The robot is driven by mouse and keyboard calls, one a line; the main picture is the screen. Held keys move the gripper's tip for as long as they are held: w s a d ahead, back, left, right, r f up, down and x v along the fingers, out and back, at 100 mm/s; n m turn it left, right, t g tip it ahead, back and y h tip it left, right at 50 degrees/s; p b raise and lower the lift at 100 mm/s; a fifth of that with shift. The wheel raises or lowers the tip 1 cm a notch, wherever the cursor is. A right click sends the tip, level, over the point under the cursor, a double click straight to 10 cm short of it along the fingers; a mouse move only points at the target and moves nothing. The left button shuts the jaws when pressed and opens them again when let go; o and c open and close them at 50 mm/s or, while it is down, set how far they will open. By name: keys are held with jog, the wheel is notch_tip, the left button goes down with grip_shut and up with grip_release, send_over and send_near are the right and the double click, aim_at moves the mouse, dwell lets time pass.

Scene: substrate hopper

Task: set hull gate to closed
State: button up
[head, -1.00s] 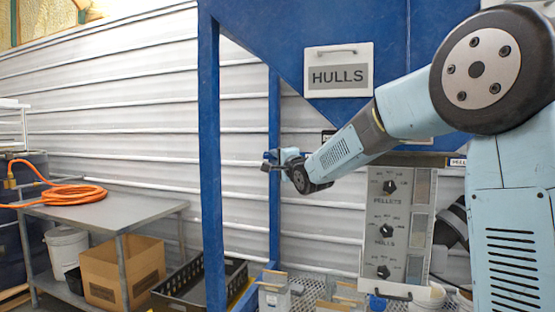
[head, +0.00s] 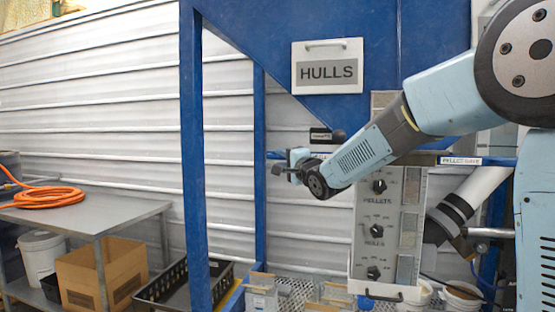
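A blue hopper (head: 240,30) bears a white HULLS sign (head: 327,73). Below the sign is a small plate with a dark round knob (head: 338,135); its lettering is too small to read. A label reading PELLET GATE (head: 461,161) is on the blue crossbar at right. Under it stands a grey control panel (head: 360,262) with several black knobs, including the HULLS knob (head: 376,231). No hull gate label is readable; my arm covers part of that area. My gripper (head: 277,164) points left, below and left of the dark knob, apparently empty; its finger opening is unclear.
A steel table (head: 90,212) with an orange hose (head: 42,198) stands at left. A cardboard box (head: 100,275) and black crate (head: 170,285) are low down. Blue hopper legs (head: 195,170) stand near my gripper. A grey pipe (head: 465,205) is at right.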

jog(key=shift+o, duration=0.9)
jog(key=shift+r, duration=0.1)
jog(key=shift+s, duration=0.1)
jog(key=v, duration=1.3)
jog(key=shift+s+d+f, duration=0.2)
jog(key=shift+d, duration=0.05)
